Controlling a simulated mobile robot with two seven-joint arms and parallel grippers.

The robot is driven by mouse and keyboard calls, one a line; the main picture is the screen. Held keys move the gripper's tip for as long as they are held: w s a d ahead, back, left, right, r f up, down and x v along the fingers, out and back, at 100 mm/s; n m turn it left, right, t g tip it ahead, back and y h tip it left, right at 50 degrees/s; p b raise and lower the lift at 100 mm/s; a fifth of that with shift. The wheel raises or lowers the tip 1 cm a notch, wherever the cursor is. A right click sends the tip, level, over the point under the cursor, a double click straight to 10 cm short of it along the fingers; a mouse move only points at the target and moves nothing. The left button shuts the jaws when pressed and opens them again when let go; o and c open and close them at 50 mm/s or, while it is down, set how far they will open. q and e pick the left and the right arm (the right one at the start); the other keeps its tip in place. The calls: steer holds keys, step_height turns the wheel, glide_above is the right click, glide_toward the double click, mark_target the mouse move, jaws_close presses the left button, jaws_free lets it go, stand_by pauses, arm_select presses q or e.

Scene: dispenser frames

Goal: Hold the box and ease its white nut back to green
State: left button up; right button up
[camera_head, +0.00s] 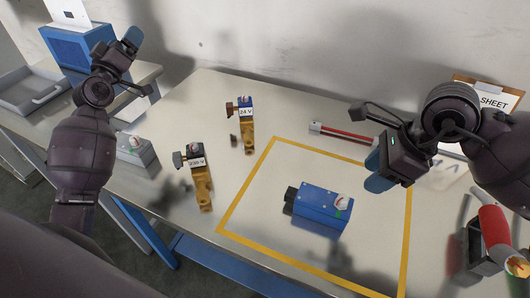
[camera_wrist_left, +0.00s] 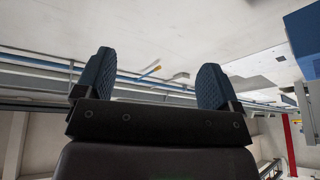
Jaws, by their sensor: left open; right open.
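A blue box (camera_head: 318,207) lies on the table inside a yellow outline, with a dark round part at its left end. A white nut (camera_head: 341,202) is on its top near the right end, with a small green mark beside it and a hint of red; its exact pointing is too small to tell. My right gripper (camera_head: 377,172) is open and empty above and to the right of the box. My left gripper (camera_head: 133,40) is raised at the upper left, far from the box. The left wrist view shows its two fingers (camera_wrist_left: 152,82) apart with nothing between them.
Two brass-coloured devices labelled 24 V (camera_head: 246,125) and 230 V (camera_head: 200,178) stand left of the yellow outline (camera_head: 248,189). A grey box (camera_head: 137,151) sits at the left. A red bar (camera_head: 343,134) lies behind, and a red cylinder (camera_head: 493,234) is at the right.

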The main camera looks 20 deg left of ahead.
arm_select(q)
steer(key=w+d+f+m+g+h, duration=0.1)
steer(key=w+d+m+g+h, duration=0.3)
steer(key=d, duration=0.8)
steer(key=w+d+m+g+h, duration=0.2)
steer(key=d+m+h, duration=0.3)
steer(key=d, duration=0.6)
steer(key=w+d+f+m+g+h, duration=0.1)
steer(key=w+d+m+g+h, duration=0.3)
steer(key=d, duration=0.8)
steer(key=s+d+f+m+g+h, duration=0.1)
steer(key=s+d+f+m+g, duration=0.2)
steer(key=d, duration=0.4)
steer(key=m+g+y, duration=0.8)
steer(key=m, duration=0.2)
glide_above(296, 194)
steer(key=f, duration=0.6)
steer(key=w+f, duration=0.1)
steer(key=f, duration=0.3)
steer(key=shift+d, duration=0.35)
steer(key=shift+s+a+f+y, duration=0.3)
steer(key=shift+s+y, duration=0.15)
steer(key=shift+y, duration=0.25)
steer(key=shift+f, duration=0.25)
step_height(296, 194, down, 10)
steer(key=shift+f, duration=0.15)
